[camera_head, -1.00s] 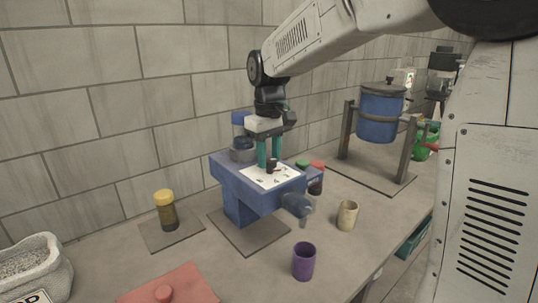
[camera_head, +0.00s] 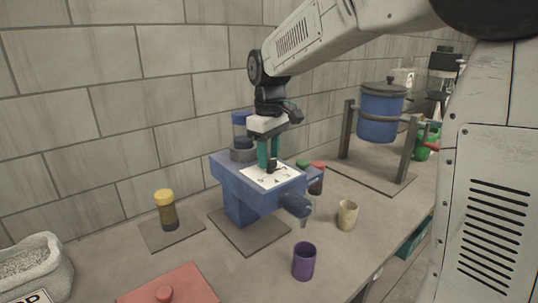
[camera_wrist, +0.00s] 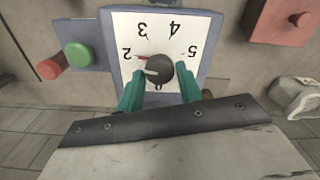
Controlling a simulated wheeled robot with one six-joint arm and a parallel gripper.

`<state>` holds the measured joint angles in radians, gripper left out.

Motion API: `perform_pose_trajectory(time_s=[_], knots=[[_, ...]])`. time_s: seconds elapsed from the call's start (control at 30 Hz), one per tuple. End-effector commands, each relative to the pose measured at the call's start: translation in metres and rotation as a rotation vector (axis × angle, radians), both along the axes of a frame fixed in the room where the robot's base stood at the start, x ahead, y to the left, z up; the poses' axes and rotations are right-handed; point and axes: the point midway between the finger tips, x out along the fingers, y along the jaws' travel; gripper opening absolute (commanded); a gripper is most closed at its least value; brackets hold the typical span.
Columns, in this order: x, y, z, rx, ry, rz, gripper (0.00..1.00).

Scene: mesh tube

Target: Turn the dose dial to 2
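The dose dial is a dark round knob (camera_wrist: 162,67) on a white plate (camera_wrist: 192,24) with numbers; 2, 3, 4 and 5 are readable. A pale pointer on the knob aims left, a little below the 2; a red mark lies beside the 2. The plate tops the blue dispenser (camera_head: 232,184). My gripper (camera_wrist: 160,72) has its two teal fingers either side of the knob, close to it; whether they touch it is unclear. The head view shows the gripper (camera_head: 268,163) pointing down over the plate. The lower numbers are partly hidden by the fingers.
Green (camera_wrist: 78,55) and red (camera_wrist: 50,69) buttons sit beside the plate. A yellow-lidded jar (camera_head: 166,210) is at left, a blue pot (camera_head: 380,115) on a stand at right. The wall is close behind.

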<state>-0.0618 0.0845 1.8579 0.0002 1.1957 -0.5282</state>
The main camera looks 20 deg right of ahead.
Motion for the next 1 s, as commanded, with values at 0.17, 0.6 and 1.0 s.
perform_pose_trajectory(time_s=[0.17,0.6,1.0], knots=[[0.0,0.0,0.0,0.0,0.0,0.0,0.54],[0.0,0.0,0.036,0.0,-0.001,-0.001,0.54],[0.0,0.0,0.078,0.0,0.0,0.0,0.54]])
